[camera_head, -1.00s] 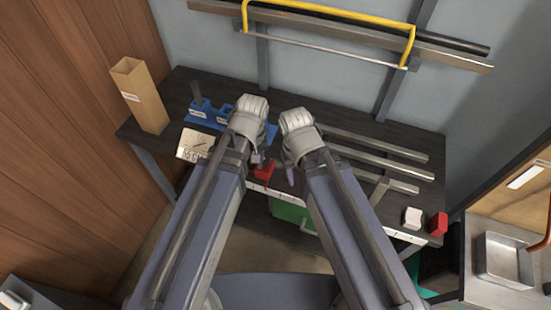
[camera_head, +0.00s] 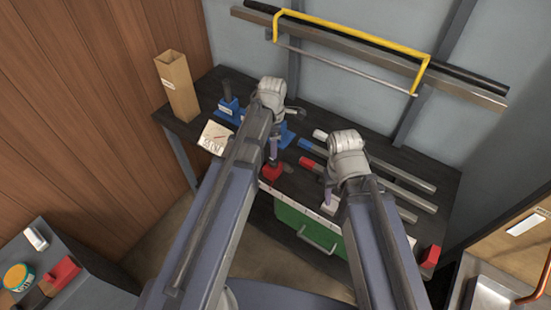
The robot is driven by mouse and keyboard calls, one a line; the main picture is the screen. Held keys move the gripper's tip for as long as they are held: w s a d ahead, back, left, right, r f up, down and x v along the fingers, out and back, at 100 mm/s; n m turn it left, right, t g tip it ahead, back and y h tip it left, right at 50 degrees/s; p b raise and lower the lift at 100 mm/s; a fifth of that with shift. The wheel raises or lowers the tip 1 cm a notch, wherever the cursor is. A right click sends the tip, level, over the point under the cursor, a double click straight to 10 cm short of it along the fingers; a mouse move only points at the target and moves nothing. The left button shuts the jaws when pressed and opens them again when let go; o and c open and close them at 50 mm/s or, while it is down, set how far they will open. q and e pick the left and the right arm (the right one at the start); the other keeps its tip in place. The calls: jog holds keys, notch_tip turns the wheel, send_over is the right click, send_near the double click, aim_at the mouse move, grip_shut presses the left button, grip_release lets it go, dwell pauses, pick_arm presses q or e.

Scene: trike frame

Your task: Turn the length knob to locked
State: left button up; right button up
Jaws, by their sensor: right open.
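I cannot make out the length knob for certain. A small red part (camera_head: 271,173) sits at the front edge of the dark workbench (camera_head: 318,122), with a measuring strip along that edge. My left gripper (camera_head: 272,157) points down just above or behind this red part; its jaws are too small and hidden to read. My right gripper (camera_head: 328,204) points down at the front edge, right of the red part and apart from it. It is open, with nothing visible in it. My forearms hide parts of the bench front.
Several metal bars (camera_head: 402,173) lie on the bench at the right. A red block (camera_head: 430,256) is at the right end. A blue holder (camera_head: 229,107), a paper card (camera_head: 215,136) and a tall cardboard box (camera_head: 178,87) are at the left. A green drawer (camera_head: 306,228) hangs below.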

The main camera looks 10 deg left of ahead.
aim_at(273, 163)
pick_arm(q)
jog(key=shift+f+b, duration=3.8)
jog(key=shift+f, duration=0.05)
grip_shut()
